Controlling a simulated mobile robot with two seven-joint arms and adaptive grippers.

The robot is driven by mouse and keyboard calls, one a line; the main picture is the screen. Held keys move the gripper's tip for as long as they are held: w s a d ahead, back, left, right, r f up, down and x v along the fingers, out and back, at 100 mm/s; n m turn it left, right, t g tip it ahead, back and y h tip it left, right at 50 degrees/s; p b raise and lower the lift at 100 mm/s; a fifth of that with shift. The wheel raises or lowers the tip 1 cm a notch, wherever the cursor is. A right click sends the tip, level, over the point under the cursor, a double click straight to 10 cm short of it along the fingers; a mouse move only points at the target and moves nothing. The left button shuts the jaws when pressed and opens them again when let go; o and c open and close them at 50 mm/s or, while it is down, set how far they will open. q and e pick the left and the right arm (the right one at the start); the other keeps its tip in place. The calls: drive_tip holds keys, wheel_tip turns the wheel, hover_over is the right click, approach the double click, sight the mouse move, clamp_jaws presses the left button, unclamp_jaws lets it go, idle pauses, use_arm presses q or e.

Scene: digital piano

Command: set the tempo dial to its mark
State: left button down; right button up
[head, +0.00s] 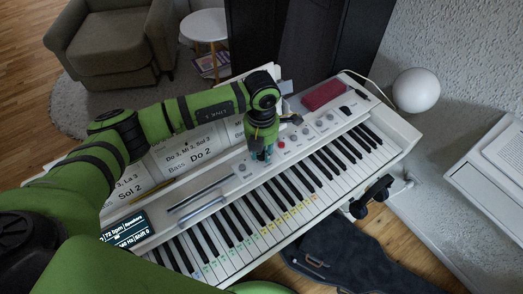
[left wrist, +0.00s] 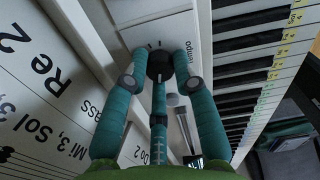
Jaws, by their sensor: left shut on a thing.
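The digital piano (head: 330,160) stands with its control panel above the keys. My left gripper (head: 262,156) points down at the panel, near its middle, and covers the dial there in the head view. In the left wrist view its teal fingers (left wrist: 160,75) are closed around a black round dial (left wrist: 160,64). The printed word "tempo" (left wrist: 188,52) is beside the dial, partly behind a finger. Small marks show on the white panel by the dial; its pointer cannot be made out. The screen (head: 125,230) reads 72 bpm. My right gripper is not in view.
Several small knobs and a red button (head: 281,144) sit right of my gripper. Sheet music (head: 185,153) stands behind the panel. A dark red box (head: 323,94) lies at the piano's far end. Headphones (head: 371,197) hang at the front right, above a dark case (head: 350,255).

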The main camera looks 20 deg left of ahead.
use_arm(q)
drive_tip(key=shift+n, duration=0.3)
drive_tip(key=c, duration=1.3)
unclamp_jaws()
drive_tip(key=shift+o, duration=0.2)
wheel_tip(320, 180, up, 12)
